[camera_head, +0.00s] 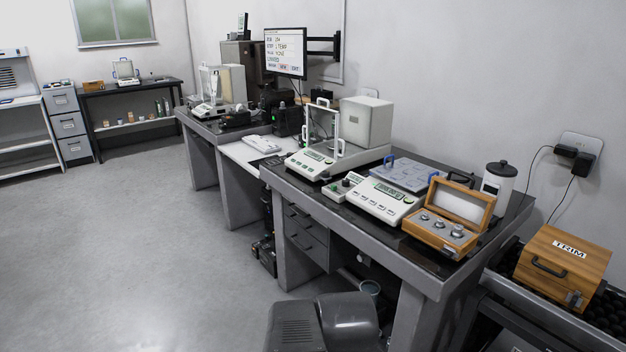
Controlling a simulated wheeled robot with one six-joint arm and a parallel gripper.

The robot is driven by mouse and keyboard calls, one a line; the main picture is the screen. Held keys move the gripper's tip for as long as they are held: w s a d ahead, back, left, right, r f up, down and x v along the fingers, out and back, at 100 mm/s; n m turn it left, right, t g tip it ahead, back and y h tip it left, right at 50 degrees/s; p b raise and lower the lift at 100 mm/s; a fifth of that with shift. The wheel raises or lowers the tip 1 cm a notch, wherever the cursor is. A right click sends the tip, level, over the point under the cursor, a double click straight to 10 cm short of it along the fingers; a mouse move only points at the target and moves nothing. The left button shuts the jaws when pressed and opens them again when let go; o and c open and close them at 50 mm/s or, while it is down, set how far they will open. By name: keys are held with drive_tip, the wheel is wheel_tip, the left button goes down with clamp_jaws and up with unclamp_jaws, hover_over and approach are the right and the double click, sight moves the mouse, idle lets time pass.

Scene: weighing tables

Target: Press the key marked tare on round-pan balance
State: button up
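Several balances stand on the tables, and no round pan shows clearly on any of them. On the near table, a shielded balance (327,151) has a clear draft enclosure, a large grey rear housing and a sloped front panel with a green display. Another shielded balance (211,107) stands on the far table, and a small one (127,76) on the back-wall bench. The key markings are too small to read. My gripper is not in view.
An open wooden weight box (437,240) and a white canister (496,183) stand at the near table's right end. A wooden TRIM box (562,264) sits beyond it. A monitor (286,52) hangs behind. The floor (130,240) at left is clear.

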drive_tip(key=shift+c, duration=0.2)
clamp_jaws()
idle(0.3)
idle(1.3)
